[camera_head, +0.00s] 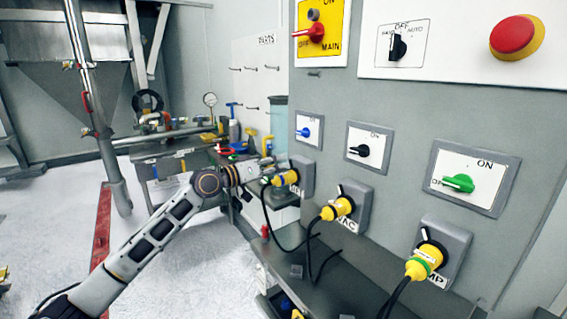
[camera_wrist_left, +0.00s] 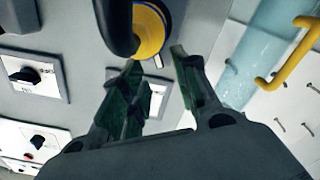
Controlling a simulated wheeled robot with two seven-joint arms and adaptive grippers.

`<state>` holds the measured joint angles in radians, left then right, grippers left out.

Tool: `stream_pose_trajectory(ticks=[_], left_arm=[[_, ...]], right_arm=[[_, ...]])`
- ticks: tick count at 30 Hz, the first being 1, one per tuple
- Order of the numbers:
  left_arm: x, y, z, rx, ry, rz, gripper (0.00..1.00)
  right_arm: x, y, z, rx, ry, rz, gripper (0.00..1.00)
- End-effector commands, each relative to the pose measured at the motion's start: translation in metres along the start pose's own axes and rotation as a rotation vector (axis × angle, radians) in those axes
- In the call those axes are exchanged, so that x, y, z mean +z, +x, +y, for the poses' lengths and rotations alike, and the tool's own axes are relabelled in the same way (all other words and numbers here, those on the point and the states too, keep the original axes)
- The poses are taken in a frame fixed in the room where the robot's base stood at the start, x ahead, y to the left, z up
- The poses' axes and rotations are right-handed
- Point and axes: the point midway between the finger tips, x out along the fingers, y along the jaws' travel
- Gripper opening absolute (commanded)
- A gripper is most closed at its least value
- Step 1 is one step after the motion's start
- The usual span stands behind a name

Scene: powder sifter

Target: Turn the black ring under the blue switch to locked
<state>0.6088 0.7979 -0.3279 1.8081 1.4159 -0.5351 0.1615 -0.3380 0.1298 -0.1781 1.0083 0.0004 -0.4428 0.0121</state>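The blue switch (camera_head: 304,132) sits on a small white plate on the grey panel. Below it a yellow plug (camera_head: 287,178) sticks out of a grey socket box (camera_head: 304,175); the plug also shows at the top of the left wrist view (camera_wrist_left: 150,32), with a black cable. The black ring is too small and covered to make out clearly, and its setting cannot be read. My left gripper (camera_head: 266,172) is beside this plug. In the left wrist view its fingers (camera_wrist_left: 156,62) are apart and empty, just short of the plug. My right gripper is not in view.
Two more yellow plugs, the middle one (camera_head: 340,208) and the right one (camera_head: 425,258), sit in sockets below the black switch (camera_head: 360,150) and green switch (camera_head: 460,182). Black cables hang over a dark shelf (camera_head: 350,262). A clear cylinder (camera_wrist_left: 268,45) stands beside the panel.

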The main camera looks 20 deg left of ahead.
Motion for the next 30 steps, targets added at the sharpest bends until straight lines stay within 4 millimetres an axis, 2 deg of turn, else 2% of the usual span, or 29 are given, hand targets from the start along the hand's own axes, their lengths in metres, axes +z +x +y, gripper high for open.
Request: stream_pose_trajectory(ticks=[9,22,29,30], left_arm=[[-0.001,0.022,0.0,0.0,0.0,0.001,0.3],[0.0,0.026,0.0,0.0,0.0,0.0,0.3],[0.0,0.026,0.0,0.0,0.0,0.0,0.01],[0.0,0.026,0.0,0.0,0.0,0.0,0.0]], right_arm=[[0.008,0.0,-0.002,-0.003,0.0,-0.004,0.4],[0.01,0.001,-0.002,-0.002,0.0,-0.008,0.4],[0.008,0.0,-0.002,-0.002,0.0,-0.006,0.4],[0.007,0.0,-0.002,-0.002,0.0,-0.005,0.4]])
